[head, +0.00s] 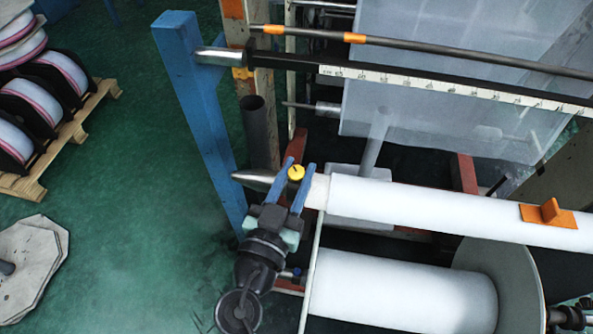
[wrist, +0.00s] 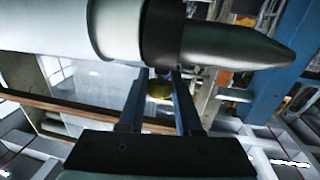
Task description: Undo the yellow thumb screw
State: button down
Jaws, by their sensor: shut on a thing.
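The yellow thumb screw (head: 296,173) sits at the left end of the white film roll (head: 430,208), near the grey pointed shaft end (head: 253,179). My gripper (head: 300,164) reaches up from below in the head view, with its two blue fingers on either side of the screw, shut on it. In the wrist view, the screw (wrist: 160,90) shows as a yellow knob between the fingers (wrist: 158,74), under the dark collar (wrist: 160,32) beside the pointed shaft end (wrist: 235,45). The fingers hide part of the screw.
A blue post (head: 196,110) stands just left of the shaft end. A second white roll (head: 400,292) lies below, right of my gripper. An orange block (head: 548,213) rests on the upper roll. A pallet (head: 60,150) with reels is far left; green floor between is clear.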

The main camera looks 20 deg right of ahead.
jog(key=shift+n+t+y, duration=0.4)
